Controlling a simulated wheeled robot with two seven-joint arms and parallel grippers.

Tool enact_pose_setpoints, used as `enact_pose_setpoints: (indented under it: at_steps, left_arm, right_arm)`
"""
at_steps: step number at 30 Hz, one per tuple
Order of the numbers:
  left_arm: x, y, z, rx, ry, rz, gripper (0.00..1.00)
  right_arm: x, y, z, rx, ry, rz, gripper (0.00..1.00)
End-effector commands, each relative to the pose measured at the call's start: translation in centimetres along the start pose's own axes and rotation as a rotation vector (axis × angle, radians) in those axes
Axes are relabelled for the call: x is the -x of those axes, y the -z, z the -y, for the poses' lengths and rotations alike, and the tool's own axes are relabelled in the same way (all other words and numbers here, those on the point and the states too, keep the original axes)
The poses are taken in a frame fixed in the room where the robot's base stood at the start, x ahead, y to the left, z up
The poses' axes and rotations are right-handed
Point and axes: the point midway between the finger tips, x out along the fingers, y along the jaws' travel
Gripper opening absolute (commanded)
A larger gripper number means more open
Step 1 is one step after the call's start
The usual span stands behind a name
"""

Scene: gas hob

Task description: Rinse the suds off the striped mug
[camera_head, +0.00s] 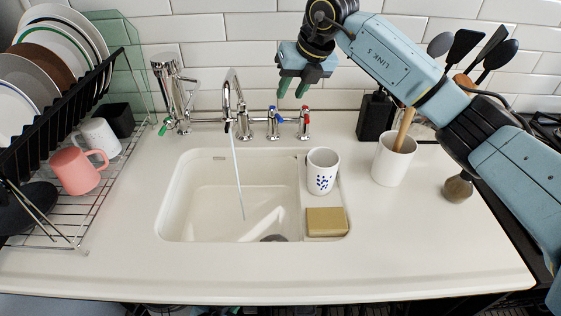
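A white cup with blue marks (321,173) stands upright on the ledge at the right of the sink basin (208,200). The marks look like spots; I cannot make out stripes on it. A pink mug (76,172) and a white mug (100,138) sit on the dish rack at the left. A thin stream of water runs from the chrome tap (231,88) into the basin. My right gripper (294,90) is open and empty, fingers pointing down, above the tap handles behind the sink. My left gripper is out of view.
A yellow sponge (326,221) lies in front of the cup. A utensil crock (391,162), a dark bottle (375,118) and a round brush (457,188) stand to the right. Plates fill the dish rack (70,212). The front counter (300,268) is clear.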

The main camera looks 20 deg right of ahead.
Motion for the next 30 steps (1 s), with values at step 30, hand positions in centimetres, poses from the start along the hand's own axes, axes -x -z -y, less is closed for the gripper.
enact_pose_setpoints:
  at_steps: [30]
  left_arm:
    - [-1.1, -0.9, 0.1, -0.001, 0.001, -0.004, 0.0]
  right_arm:
    - [-7.9, 0.0, 0.0, 0.0, 0.001, 0.0, 0.08]
